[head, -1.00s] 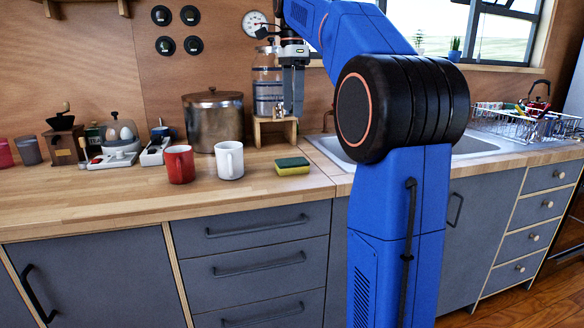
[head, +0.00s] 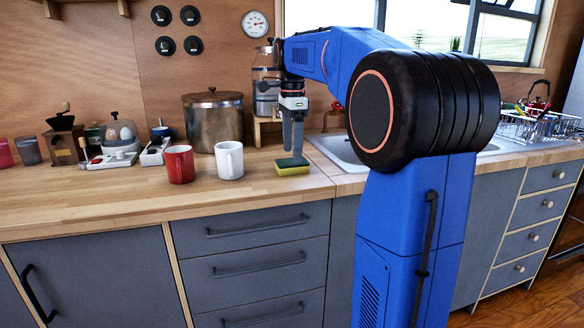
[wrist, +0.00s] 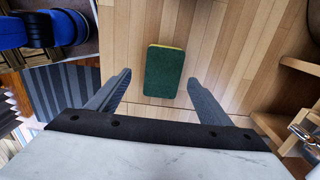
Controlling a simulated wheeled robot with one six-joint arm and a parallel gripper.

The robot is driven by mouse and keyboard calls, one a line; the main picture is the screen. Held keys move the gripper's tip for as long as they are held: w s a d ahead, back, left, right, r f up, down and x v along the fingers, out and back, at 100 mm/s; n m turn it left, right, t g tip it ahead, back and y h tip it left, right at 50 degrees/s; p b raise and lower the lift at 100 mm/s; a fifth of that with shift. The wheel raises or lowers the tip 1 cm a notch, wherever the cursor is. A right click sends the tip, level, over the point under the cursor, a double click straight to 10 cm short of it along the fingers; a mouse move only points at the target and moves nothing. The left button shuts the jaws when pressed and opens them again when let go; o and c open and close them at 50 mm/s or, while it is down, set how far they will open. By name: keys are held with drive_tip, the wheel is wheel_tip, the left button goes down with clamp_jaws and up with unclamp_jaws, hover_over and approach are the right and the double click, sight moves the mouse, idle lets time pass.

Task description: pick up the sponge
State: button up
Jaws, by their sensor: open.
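The sponge (head: 291,167), green on top and yellow below, lies flat on the wooden counter. In the wrist view the sponge (wrist: 163,71) shows its green face with a thin yellow edge. My gripper (head: 293,158) points down just over the sponge in the head view. In the wrist view my gripper (wrist: 155,82) has its two fingers apart, with the sponge just beyond the tips and lined up with the gap between them. Nothing is between the fingers. Whether a fingertip touches the sponge cannot be told.
A white mug (head: 229,160) and a red mug (head: 180,164) stand left of the sponge. A metal pot (head: 212,120) and a glass jar (head: 266,82) on a small wooden stand are behind. The sink (head: 335,147) is to the right. The counter in front is clear.

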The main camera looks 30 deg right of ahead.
drive_tip(key=shift+w+d+f, duration=0.1)
drive_tip(key=shift+w+f, duration=0.05)
drive_tip(key=shift+f, duration=0.95)
drive_tip(key=shift+w+f, duration=0.1)
drive_tip(key=shift+f, duration=0.95)
drive_tip(key=c, duration=1.2)
wheel_tip(320, 180, up, 10)
drive_tip(key=o, duration=0.4)
drive_tip(key=shift+c, duration=1.2)
